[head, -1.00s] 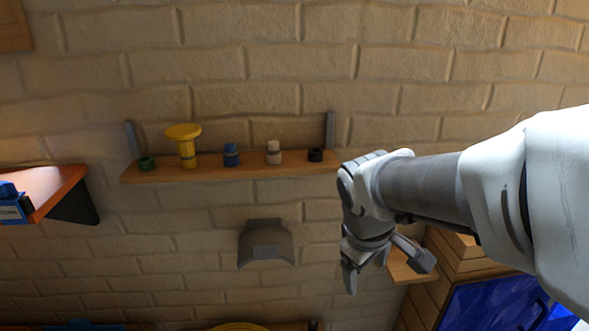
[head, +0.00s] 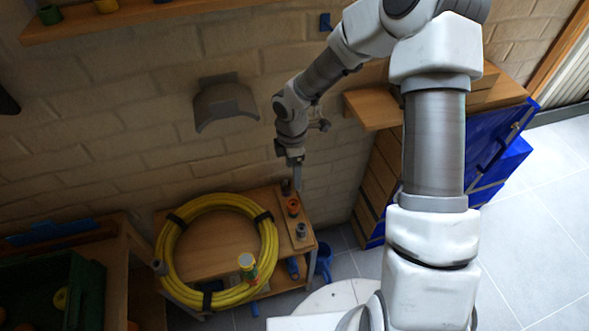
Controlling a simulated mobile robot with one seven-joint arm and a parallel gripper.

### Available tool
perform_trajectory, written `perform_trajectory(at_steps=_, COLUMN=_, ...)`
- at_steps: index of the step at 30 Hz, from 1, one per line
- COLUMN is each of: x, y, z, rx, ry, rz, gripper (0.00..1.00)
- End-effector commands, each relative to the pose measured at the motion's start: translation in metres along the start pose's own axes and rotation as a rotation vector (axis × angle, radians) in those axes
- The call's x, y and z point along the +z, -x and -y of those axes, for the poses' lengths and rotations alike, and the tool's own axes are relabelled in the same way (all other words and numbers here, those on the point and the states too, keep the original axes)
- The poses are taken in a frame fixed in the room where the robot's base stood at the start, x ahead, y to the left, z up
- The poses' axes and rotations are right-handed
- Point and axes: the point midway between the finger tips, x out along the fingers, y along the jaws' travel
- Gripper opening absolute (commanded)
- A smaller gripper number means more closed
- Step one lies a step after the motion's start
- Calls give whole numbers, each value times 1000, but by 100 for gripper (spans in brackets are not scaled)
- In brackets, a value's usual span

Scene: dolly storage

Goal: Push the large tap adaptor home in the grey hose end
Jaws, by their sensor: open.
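My gripper (head: 298,182) points down above the back right of a wooden bench, over a row of small fittings. Its fingers are small in view; they are open, and I see nothing between them. The row has a dark fitting (head: 286,187) at the back, an orange one (head: 293,207) in the middle and a grey one (head: 301,231) in front. I cannot tell which is the large tap adaptor. A coiled yellow hose (head: 171,236) lies on the bench. A grey piece (head: 159,267) at the coil's left looks like a hose end.
A grey bracket (head: 224,104) is on the brick wall, left of my arm. A wooden shelf (head: 150,12) is above. Blue cabinets (head: 495,150) stand right, a green crate (head: 75,290) at lower left.

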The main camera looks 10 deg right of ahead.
Motion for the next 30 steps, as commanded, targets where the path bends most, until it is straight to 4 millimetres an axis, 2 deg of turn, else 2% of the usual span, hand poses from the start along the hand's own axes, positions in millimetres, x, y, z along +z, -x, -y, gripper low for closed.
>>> perform_trajectory(at_steps=8, x=-5, y=-25, z=-1, rx=-6, ry=28, rz=-14, gripper=83)
perform_trajectory(at_steps=24, x=-6, y=-130, z=1, rx=-8, ry=26, rz=-13, gripper=83)
perform_trajectory(at_steps=30, x=-6, y=-163, z=0, rx=-6, ry=25, rz=-13, gripper=83)
